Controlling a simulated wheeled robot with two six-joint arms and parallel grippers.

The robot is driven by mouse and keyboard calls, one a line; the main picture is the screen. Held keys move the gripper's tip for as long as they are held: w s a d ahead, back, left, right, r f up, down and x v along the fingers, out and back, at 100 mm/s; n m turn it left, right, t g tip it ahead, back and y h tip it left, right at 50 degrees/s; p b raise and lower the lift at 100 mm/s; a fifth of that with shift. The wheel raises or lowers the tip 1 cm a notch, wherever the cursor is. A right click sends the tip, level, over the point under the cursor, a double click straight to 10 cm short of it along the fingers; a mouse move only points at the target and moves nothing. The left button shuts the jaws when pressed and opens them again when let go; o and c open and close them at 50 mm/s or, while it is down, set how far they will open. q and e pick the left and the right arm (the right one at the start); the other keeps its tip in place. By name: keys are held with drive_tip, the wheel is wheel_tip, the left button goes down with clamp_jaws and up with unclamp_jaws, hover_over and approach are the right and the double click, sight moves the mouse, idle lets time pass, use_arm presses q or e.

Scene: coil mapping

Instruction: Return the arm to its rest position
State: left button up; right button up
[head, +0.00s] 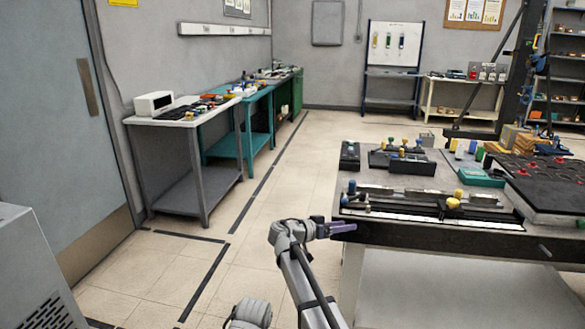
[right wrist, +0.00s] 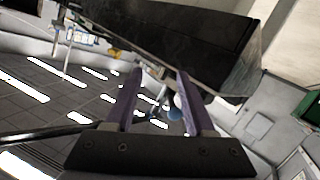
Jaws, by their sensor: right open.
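My right gripper (head: 337,228) has purple fingers and sits beside the left front corner of the dark-topped workbench (head: 450,240). Its arm rises from the bottom of the head view. In the right wrist view my right gripper (right wrist: 160,75) shows two purple fingers spread apart with nothing held between them. A dark slab-like edge (right wrist: 180,30) fills the top of that view, close beyond the fingertips. I cannot tell whether the fingers touch the bench. My left gripper is not in view.
The workbench carries a rail fixture with a yellow knob (head: 453,202), black trays (head: 412,166) and a green box (head: 480,177). A grey side table (head: 185,120) and a teal bench (head: 262,95) stand along the left wall. Tiled floor (head: 270,190) between them is clear.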

drive_tip(key=s+d+f+n+g+y, duration=0.2)
drive_tip(key=s+d+f+y, duration=0.15)
drive_tip(key=s+f, duration=0.55)
drive_tip(key=s+a+f+n+g+y, duration=0.1)
drive_tip(key=s+a+f+n+y, duration=0.2)
drive_tip(key=s, duration=0.4)
drive_tip(key=s+a+f+n+g+y, duration=0.1)
drive_tip(key=s+a+f+n+y, duration=0.1)
drive_tip(key=s+a+y, duration=0.3)
drive_tip(key=s+a+f+n+g+y, duration=0.1)
drive_tip(key=s+f+n+y, duration=0.15)
drive_tip(key=s, duration=0.55)
drive_tip(key=s+a+r+n+p, duration=0.1)
drive_tip(key=a+r+p, duration=0.2)
drive_tip(key=r+p, duration=0.4)
drive_tip(key=s+a+r+n+p, duration=0.1)
drive_tip(key=s+a+r+p, duration=0.1)
drive_tip(key=a+r+p, duration=0.2)
drive_tip(key=s+a+r+n+g+p, duration=0.1)
drive_tip(key=a+r+p, duration=0.3)
drive_tip(key=r+p, duration=0.6)
drive_tip(key=shift+s+r+n+h+p, duration=0.2)
drive_tip(key=shift+s+n+h+p, duration=0.25)
drive_tip(key=shift+s, duration=0.25)
